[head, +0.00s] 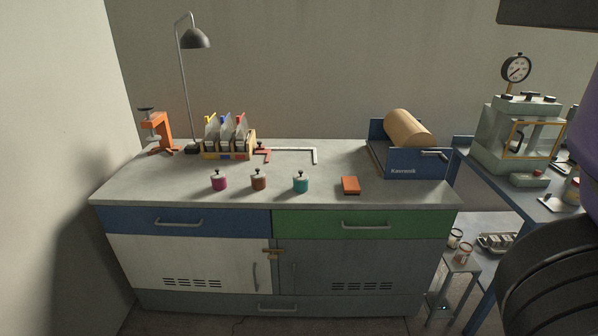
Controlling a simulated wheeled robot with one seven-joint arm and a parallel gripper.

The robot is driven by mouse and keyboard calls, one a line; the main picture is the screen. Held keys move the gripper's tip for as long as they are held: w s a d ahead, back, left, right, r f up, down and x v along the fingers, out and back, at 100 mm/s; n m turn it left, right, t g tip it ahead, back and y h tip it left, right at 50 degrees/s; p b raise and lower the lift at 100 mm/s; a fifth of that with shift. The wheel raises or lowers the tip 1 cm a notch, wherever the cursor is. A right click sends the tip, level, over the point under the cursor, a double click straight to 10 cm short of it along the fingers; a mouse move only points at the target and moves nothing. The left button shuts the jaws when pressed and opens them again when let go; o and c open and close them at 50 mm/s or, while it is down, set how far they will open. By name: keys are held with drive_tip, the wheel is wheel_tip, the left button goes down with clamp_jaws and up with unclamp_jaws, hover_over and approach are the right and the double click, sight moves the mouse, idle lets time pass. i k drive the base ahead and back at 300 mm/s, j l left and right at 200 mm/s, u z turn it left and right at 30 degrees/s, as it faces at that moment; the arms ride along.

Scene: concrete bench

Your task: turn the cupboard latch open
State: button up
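The cupboard latch (274,254) is a small brass-coloured piece at the top of the seam between the two cupboard doors. It appears to lie across the seam; its exact angle is too small to tell. The white left door (185,264) and the grey right door (362,270) are both closed, each with an upright handle near the seam. My gripper is not visible. Only dark and purple parts of my arm show at the right edge, well away from the latch.
Blue (150,220) and green (400,224) drawers sit above the doors, with protruding handles. Several small jars (259,181) and a red-brown block (351,185) stand on the bench top. A blue side table and small stool (460,266) stand at right. Floor in front is mostly out of view.

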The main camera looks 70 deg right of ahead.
sight(272, 257)
drive_tip(key=z, duration=1.25)
